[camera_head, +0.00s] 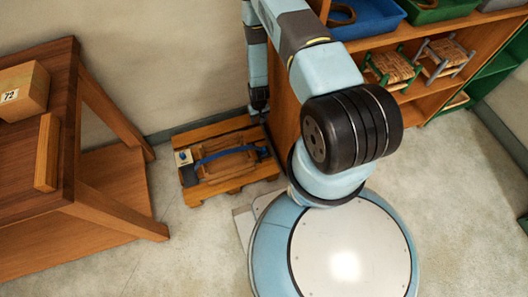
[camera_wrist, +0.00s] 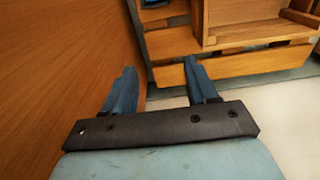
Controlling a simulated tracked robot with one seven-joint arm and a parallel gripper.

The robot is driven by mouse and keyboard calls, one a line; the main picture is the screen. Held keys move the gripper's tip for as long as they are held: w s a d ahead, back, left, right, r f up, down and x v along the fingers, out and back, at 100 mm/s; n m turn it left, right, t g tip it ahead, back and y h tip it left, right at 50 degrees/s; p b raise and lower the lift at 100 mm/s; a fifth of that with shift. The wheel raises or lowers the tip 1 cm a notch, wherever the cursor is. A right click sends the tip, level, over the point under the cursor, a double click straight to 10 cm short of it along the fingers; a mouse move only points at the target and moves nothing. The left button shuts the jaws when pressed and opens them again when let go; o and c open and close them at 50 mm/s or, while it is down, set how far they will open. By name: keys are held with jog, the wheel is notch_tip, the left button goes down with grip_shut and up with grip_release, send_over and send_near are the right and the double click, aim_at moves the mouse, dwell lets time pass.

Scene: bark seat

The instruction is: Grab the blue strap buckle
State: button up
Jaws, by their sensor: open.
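A blue strap (camera_head: 225,154) lies across a low wooden pallet (camera_head: 235,184) on the floor in the head view. At its left end are a dark block (camera_head: 190,176) and a cream piece with a blue part (camera_head: 183,157); I cannot tell which is the buckle. My gripper (camera_head: 259,108) hangs just behind the pallet's far right corner, its fingers hard to make out there. In the wrist view my gripper (camera_wrist: 160,82) is open and empty, with two blue fingers apart. The pallet's wooden slats (camera_wrist: 240,65) lie beyond them. A bit of blue shows at the top edge.
A wooden shelf unit (camera_head: 284,110) stands right of my gripper; a wooden panel (camera_wrist: 60,70) is close on the left in the wrist view. Small stools (camera_head: 393,68) and blue and green bins sit on the shelves. A wooden table (camera_head: 65,190) stands left. Floor in front is clear.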

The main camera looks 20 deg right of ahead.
send_near(263, 148)
jog(key=shift+f, duration=5.45)
jog(key=shift+c, duration=0.3)
grip_shut()
